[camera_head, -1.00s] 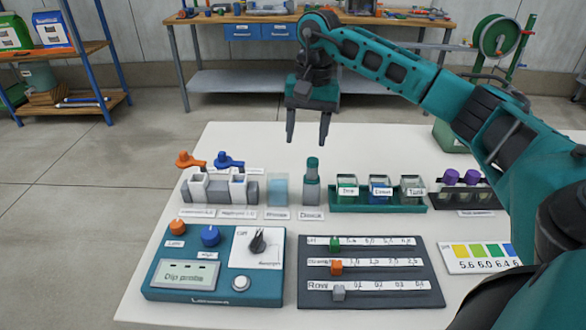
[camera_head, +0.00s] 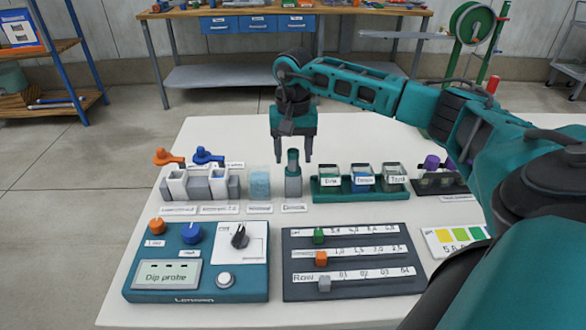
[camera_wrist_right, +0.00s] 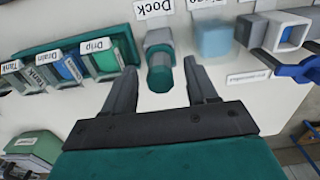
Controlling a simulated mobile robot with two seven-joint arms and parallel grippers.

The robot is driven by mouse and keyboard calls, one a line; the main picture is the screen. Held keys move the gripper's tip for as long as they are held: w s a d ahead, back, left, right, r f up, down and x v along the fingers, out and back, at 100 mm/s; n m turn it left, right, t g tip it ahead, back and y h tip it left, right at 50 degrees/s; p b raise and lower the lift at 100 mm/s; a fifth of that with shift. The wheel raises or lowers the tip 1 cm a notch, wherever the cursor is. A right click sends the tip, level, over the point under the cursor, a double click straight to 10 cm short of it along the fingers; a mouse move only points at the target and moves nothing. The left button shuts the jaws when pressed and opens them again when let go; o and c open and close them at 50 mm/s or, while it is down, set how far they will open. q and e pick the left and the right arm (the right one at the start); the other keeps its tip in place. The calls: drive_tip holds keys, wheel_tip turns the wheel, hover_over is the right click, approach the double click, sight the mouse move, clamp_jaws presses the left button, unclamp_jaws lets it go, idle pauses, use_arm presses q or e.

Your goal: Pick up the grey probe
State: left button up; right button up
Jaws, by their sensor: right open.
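The grey probe (camera_head: 293,166) stands upright in the grey dock (camera_head: 293,188), behind its small label; its dark teal top shows and its lower part is hidden in the dock. In the right wrist view the probe (camera_wrist_right: 160,77) points toward my gripper, with the "Dock" label above it. My right gripper (camera_head: 291,160) is open and empty, fingers pointing down, at the probe's top. In the right wrist view my right gripper (camera_wrist_right: 163,80) has one finger on each side of the probe, with gaps. My left gripper is not in view.
A clear bluish cup (camera_head: 260,183) stands close left of the dock. A green rack (camera_head: 330,195) of labelled jars is close right. White holders with orange and blue clips (camera_head: 207,156) stand farther left. A control box (camera_head: 255,285) and a slider board (camera_head: 345,292) lie in front.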

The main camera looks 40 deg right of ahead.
wheel_tip(320, 180, down, 2)
drive_tip(key=shift+f, duration=0.1)
drive_tip(key=c, duration=1)
drive_tip(key=shift+o, duration=0.2)
drive_tip(key=shift+r, duration=0.2)
